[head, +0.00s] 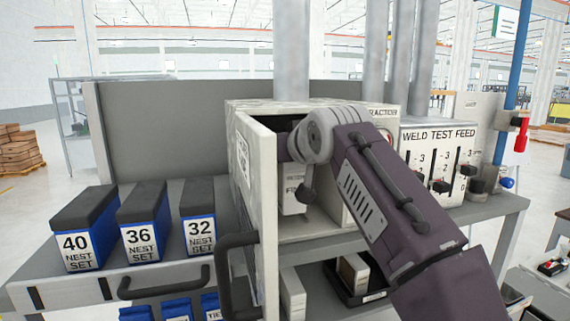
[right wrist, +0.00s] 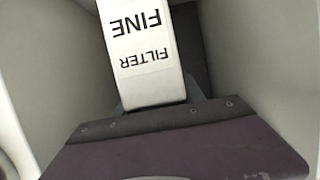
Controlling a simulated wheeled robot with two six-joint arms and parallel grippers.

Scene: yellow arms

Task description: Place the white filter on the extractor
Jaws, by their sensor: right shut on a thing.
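The extractor (head: 262,106) is a pale cabinet on the bench, with its door (head: 262,215) swung open towards me. My right gripper (head: 303,182) reaches into its opening, mostly hidden by my arm. The white filter (head: 292,201), a block marked FINE FILTER, is inside the opening at the gripper. In the right wrist view the filter (right wrist: 140,65) stands out from the gripper (right wrist: 158,106), which is shut on it, between pale inner walls. Its far end and any contact with the walls are hidden. My left gripper is not in view.
Boxes marked 40 (head: 80,235), 36 (head: 142,225) and 32 (head: 199,222) stand on the bench to the left. A weld test feed panel (head: 438,150) with levers stands to the right. A dark tray (head: 352,285) is on the shelf below.

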